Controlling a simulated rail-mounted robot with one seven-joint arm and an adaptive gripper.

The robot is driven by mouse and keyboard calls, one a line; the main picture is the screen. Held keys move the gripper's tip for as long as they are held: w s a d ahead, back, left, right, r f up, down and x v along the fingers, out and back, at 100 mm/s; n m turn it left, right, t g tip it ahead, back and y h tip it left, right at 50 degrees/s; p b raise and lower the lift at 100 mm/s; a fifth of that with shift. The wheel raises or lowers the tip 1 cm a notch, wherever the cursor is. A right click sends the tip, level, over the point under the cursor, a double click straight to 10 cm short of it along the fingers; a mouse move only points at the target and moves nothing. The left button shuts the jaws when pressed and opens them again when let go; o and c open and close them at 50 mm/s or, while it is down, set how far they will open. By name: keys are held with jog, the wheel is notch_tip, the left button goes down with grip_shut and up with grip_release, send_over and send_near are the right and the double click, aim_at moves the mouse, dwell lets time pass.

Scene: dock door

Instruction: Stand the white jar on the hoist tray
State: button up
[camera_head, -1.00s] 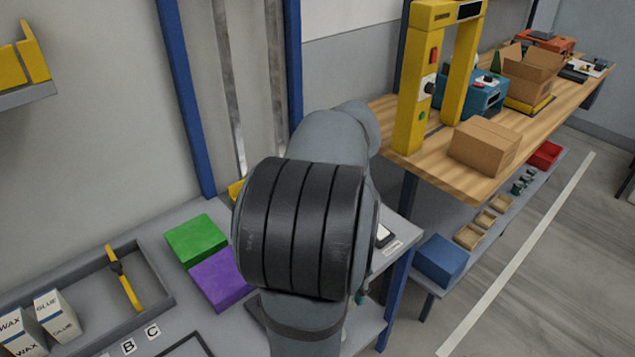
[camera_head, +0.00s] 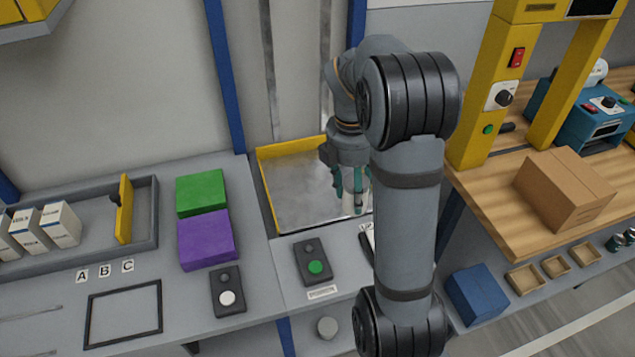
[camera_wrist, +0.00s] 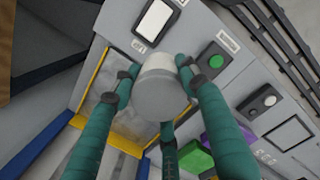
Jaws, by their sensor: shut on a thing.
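The hoist tray (camera_head: 290,195) is a grey metal plate with yellow rims, at the back centre of the head view. Part of it also shows in the wrist view (camera_wrist: 92,105). My gripper (camera_head: 350,187) points down over the tray's right part in the head view. Its green fingers are shut around the white jar (camera_wrist: 160,92), which the wrist view shows end-on between them. In the head view only a little of the jar (camera_head: 353,204) shows below the fingers. How high the jar is above the tray, or whether it touches, I cannot tell.
A button box with a green button (camera_head: 316,267) stands in front of the tray. A green block (camera_head: 201,192) and a purple block (camera_head: 207,240) lie to its left. My arm hides the tray's right side. The tray's visible left and middle are bare.

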jog(key=w+a+f+n, duration=0.2)
jog(key=a+f+n, duration=0.1)
jog(key=a+n, duration=0.55)
jog(key=p, duration=0.4)
send_near(313, 200)
jog(key=shift+s+d+t, duration=0.3)
jog(key=shift+t, duration=0.1)
jog(key=shift+w+f, duration=0.1)
jog(key=shift+w, duration=0.05)
jog(key=shift+f+p, duration=0.35)
jog(key=shift+f, duration=1.65)
jog(key=shift+f, duration=0.1)
jog(key=o, duration=1.3)
jog(key=shift+o, duration=0.3)
notch_tip(313, 200, up, 12)
jog(key=s, duration=0.1)
jog(key=shift+a, duration=0.45)
